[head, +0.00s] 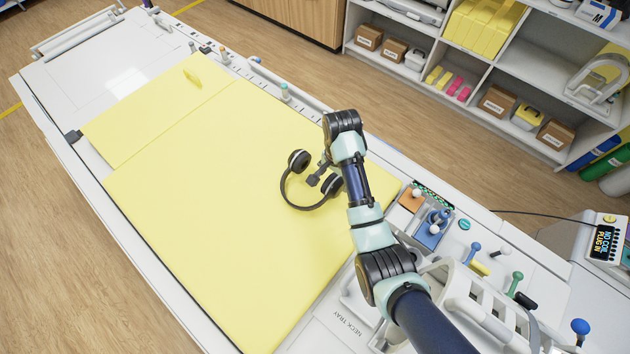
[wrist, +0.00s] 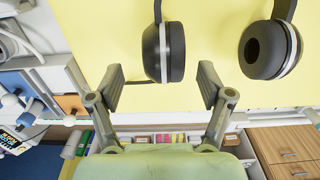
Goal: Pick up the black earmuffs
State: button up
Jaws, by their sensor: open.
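The black earmuffs (head: 299,160) lie on the yellow pad (head: 220,220), with the curved headband toward the lower left in the head view. My gripper (head: 318,176) is open beside them, between the two ear cups as the head view shows it; my arm partly covers the nearer cup. In the wrist view, one ear cup (wrist: 163,52) of the earmuffs stands ahead of and between the spread fingers of my gripper (wrist: 162,78), with room on both sides. The other cup (wrist: 268,50) is off to the right, outside the fingers. The headband runs out of the wrist view at the top.
An orange and blue tray with knobs (head: 432,225) and a white coil frame (head: 490,305) stand right of the pad. Shelves (head: 480,60) line the back. The pad's left part is clear.

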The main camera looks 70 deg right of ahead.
jog(key=shift+w+r, duration=0.1)
jog(key=shift+w, duration=0.05)
jog(key=shift+a+f, duration=0.1)
jog(key=shift+f, duration=0.3)
jog(key=f, duration=0.7)
jog(key=shift+d+b, duration=0.2)
jog(key=shift+b, duration=0.2)
jog(key=shift+w+r, duration=0.1)
jog(key=c, duration=1.5)
